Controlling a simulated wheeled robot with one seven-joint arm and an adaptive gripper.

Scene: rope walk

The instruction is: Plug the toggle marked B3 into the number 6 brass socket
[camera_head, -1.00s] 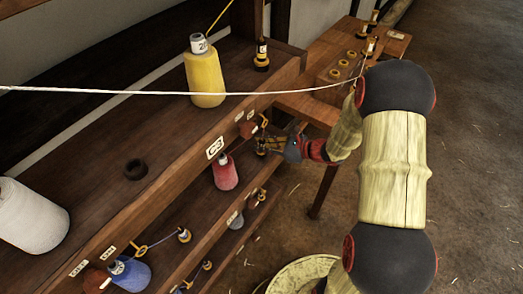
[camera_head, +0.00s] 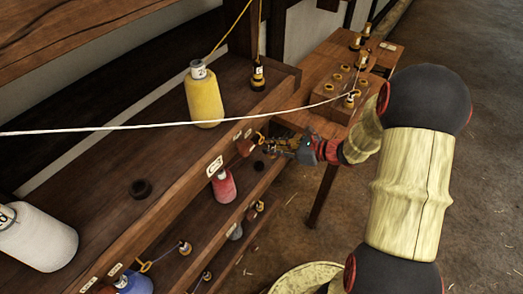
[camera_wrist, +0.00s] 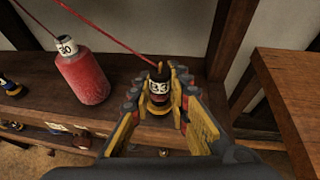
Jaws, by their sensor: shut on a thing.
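My gripper (camera_wrist: 160,110) is shut on a toggle (camera_wrist: 158,88) with a dark top and a pale label; the label seems to read B3 but is small. A red cord runs from the toggle up and left. In the head view my gripper (camera_head: 270,148) is by the front edge of the rack, below the socket block's level; the toggle is hard to make out there. The socket block (camera_head: 330,103) on the bench holds several brass sockets (camera_head: 345,77). Their numbers cannot be read, so I cannot tell which is number 6.
A toggle (camera_head: 351,99) with a white cord stands at the block's front right corner; the cord crosses the view. A yellow bobbin (camera_head: 204,98), a red bobbin (camera_head: 223,186) and a white bobbin (camera_head: 38,238) stand on the rack (camera_head: 110,190). A red bobbin also shows in the wrist view (camera_wrist: 82,78).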

